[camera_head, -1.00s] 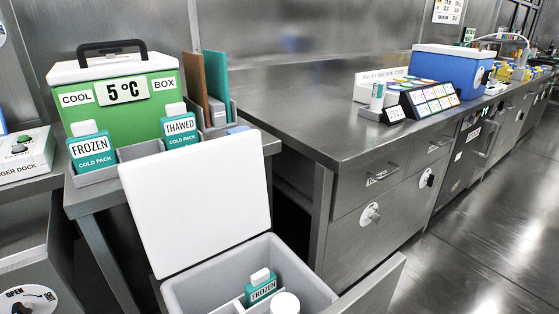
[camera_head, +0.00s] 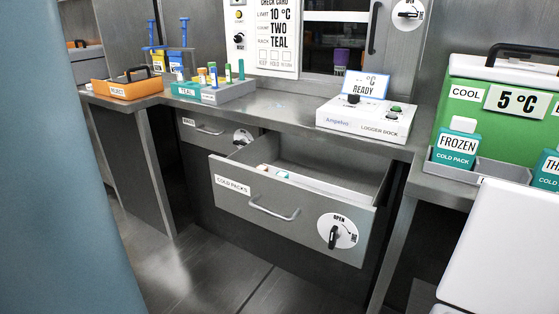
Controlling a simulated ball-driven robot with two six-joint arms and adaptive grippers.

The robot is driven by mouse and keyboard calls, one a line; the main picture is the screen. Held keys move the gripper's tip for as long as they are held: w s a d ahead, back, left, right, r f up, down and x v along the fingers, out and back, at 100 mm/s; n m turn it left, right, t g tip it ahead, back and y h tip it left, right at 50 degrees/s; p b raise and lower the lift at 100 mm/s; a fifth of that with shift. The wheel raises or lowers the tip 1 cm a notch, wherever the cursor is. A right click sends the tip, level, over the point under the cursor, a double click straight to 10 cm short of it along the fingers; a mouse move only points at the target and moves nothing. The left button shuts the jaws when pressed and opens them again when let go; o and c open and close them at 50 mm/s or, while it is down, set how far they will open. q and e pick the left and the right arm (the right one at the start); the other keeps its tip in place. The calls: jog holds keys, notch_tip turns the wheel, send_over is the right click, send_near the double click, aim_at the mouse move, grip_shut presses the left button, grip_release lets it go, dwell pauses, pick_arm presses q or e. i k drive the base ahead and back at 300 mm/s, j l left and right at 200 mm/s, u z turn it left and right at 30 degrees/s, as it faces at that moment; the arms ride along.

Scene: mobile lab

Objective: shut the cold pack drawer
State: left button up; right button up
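The cold pack drawer (camera_head: 295,222) is pulled out below the counter in the middle of the head view. Its front carries a "COLD PACKS" label, a bar handle (camera_head: 273,209) and a round dial with a black knob (camera_head: 335,236) near the word OPEN. A few small white and coloured items lie at the drawer's left inside; most of the inside looks bare. Neither of my grippers shows in the view.
A closed drawer (camera_head: 207,128) sits up to the left. The counter holds an orange reject tray (camera_head: 127,87), a teal rack (camera_head: 213,91) and a logger dock (camera_head: 366,121). The green cool box (camera_head: 500,106) and a white lid (camera_head: 505,250) stand at right. Floor is clear in front.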

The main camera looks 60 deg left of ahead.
aim_at(327, 186)
jog(key=u, duration=1.8)
